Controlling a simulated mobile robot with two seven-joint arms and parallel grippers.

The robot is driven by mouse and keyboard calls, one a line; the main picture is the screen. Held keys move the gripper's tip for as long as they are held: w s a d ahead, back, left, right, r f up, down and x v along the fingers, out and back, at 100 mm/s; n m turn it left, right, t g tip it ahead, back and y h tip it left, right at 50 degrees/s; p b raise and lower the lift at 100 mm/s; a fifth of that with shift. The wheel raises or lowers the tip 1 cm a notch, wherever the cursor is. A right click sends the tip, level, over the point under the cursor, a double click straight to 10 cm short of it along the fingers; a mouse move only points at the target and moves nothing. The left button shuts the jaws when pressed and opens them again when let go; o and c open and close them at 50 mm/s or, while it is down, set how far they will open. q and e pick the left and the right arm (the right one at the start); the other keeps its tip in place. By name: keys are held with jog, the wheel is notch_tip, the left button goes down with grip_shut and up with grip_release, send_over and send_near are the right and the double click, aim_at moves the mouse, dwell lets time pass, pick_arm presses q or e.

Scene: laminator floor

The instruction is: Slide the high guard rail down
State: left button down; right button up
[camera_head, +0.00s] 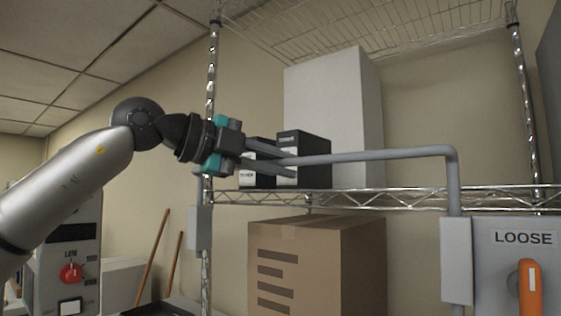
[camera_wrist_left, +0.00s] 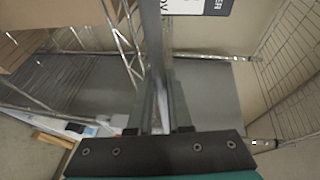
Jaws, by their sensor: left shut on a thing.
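The guard rail (camera_head: 385,155) is a grey tube that runs level across the front of the wire shelf. It bends down at the right into a grey bracket (camera_head: 456,260). Its left part is hidden behind my gripper. My left gripper (camera_head: 285,164) is shut on the rail, left of its middle, with one finger above and one below the tube. In the left wrist view the rail (camera_wrist_left: 151,40) passes as a long bar between the fingers. My right gripper shows in neither view.
A cardboard box (camera_head: 345,265) is below. A grey panel marked LOOSE with an orange handle (camera_head: 530,288) is at the right. A control box (camera_head: 88,255) stands lower left.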

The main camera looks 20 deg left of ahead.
pick_arm(q)
notch_tip(320, 180, down, 6)
jog(key=b, duration=0.4)
jog(key=c, duration=0.8)
grip_release()
jog(key=shift+c, duration=0.2)
jog(key=shift+r, duration=0.1)
jog(key=shift+a, duration=0.1)
jog(key=b+v, duration=0.1)
jog(key=v, duration=1.4)
jog(key=shift+r+b, duration=0.2)
jog(key=shift+b, duration=0.15)
